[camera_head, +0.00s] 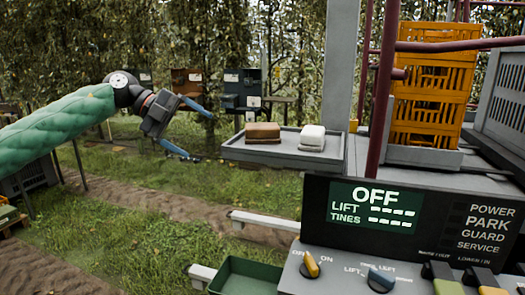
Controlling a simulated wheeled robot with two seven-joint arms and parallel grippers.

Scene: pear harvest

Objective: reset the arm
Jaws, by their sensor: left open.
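My left arm, in a green quilted sleeve, comes in from the left of the head view. My left gripper (192,130) is at its end, with its two blue-grey fingers spread wide apart and nothing between them. It hangs in the air over the grass, to the left of a grey tray and apart from it. My right gripper does not show.
The grey tray (270,153) holds a brown block (263,132) and a white block (312,138). A control panel (412,222) reading OFF stands at lower right, with a yellow knob (311,264) and a blue knob (381,279). Orange crates (432,85) are behind. A green bin (245,278) is below.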

